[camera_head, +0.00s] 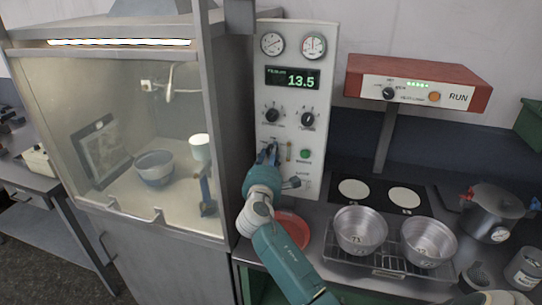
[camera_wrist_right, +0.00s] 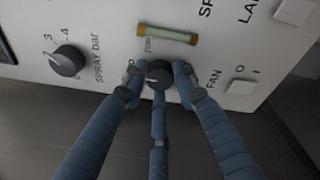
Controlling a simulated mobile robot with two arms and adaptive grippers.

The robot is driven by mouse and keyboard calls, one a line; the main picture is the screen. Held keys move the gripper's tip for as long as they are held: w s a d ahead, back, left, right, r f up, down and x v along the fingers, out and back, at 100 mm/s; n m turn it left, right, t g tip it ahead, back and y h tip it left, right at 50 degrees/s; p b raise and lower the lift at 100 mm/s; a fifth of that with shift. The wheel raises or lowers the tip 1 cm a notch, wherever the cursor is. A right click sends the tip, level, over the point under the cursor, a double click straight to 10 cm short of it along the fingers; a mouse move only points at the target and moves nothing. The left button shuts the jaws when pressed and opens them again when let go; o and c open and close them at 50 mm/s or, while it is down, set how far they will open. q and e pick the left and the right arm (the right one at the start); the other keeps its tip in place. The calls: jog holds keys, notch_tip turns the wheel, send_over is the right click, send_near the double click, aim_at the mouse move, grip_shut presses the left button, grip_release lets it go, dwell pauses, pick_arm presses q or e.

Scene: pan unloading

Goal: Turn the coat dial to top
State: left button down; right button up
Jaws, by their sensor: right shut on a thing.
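My right gripper (camera_head: 268,153) reaches up to the white control panel (camera_head: 325,60), left of a small yellow-green tube. In the right wrist view its blue fingers (camera_wrist_right: 158,80) close around a small dark round dial (camera_wrist_right: 158,70). The dial's label is mostly covered by the fingers, so I cannot read whether it says coat. A pale mark shows on its face, but its exact setting is unclear.
Left of the panel stands a glass-fronted cabinet (camera_head: 95,110). Two dark dials (camera_head: 271,115) (camera_head: 308,119) sit above my gripper, and a green button (camera_head: 304,154) to its right. A red box (camera_head: 420,80) marked RUN, steel pans (camera_head: 360,230) on a rack and a red dish (camera_head: 290,228) are right and below.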

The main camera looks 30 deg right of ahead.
jog(key=shift+w+f+m+h+b, duration=0.15)
jog(key=shift+m+h+b, duration=0.15)
jog(key=shift+m+b, duration=2.25)
jog(key=shift+s+f+m+h+b, duration=0.15)
jog(key=shift+m+h+b, duration=0.15)
jog(key=shift+m+b, duration=2.2)
jog(key=shift+w+f+m+h+b, duration=0.25)
jog(key=shift+m+b, duration=1.1)
jog(key=shift+b, duration=2.4)
jog(key=shift+s+r, duration=0.1)
jog(key=shift+s, duration=0.05)
jog(key=o, duration=1.1)
jog(key=shift+s+r, duration=0.1)
jog(key=shift+r, duration=0.05)
